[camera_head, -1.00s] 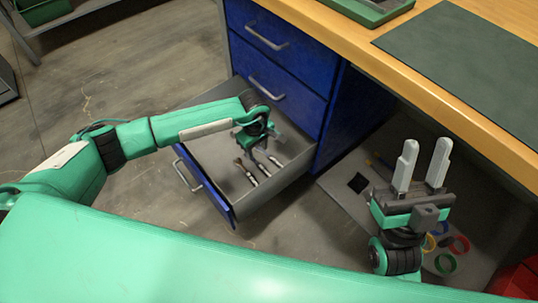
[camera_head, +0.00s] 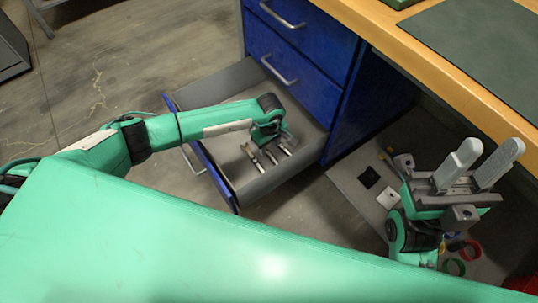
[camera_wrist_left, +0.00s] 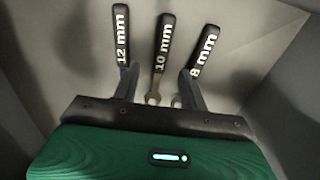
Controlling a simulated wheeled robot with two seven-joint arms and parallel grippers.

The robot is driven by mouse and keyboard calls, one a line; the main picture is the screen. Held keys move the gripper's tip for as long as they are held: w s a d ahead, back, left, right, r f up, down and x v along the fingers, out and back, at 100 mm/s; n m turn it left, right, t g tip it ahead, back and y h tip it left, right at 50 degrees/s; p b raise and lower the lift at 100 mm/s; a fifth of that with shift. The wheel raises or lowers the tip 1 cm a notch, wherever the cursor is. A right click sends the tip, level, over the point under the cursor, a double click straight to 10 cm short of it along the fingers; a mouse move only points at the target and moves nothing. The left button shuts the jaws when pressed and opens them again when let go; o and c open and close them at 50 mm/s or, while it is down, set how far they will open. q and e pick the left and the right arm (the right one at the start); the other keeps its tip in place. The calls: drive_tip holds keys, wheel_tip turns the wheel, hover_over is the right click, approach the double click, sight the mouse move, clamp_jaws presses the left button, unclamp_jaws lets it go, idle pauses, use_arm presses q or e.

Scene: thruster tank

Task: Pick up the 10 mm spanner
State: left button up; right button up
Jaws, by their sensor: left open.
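The 10 mm spanner (camera_wrist_left: 164,45) lies in the open drawer, its black handle marked "10 mm" toward the top of the left wrist view. The 12 mm spanner (camera_wrist_left: 121,38) lies to its left and the 8 mm spanner (camera_wrist_left: 203,52) to its right. My left gripper (camera_head: 268,141) is open over the drawer. In the left wrist view its fingers (camera_wrist_left: 160,88) stand on either side of the 10 mm spanner's metal shank, and nothing is gripped. The gripper body hides the spanner's lower end. My right gripper (camera_head: 478,167) is open and empty at the right, fingers pointing up.
The grey drawer (camera_head: 238,108) is pulled out of the blue cabinet (camera_head: 352,112), and its walls surround the spanners. The wooden bench (camera_head: 400,45) stands above at the right. Coloured rings (camera_head: 453,267) lie on the floor mat near my right gripper.

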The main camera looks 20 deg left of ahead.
sight(269, 153)
use_arm(q)
wheel_tip(269, 153, down, 4)
drive_tip(key=shift+a+f+b, duration=0.1)
drive_tip(key=shift+a+b, duration=0.05)
drive_tip(key=shift+b, duration=0.5)
clamp_jaws()
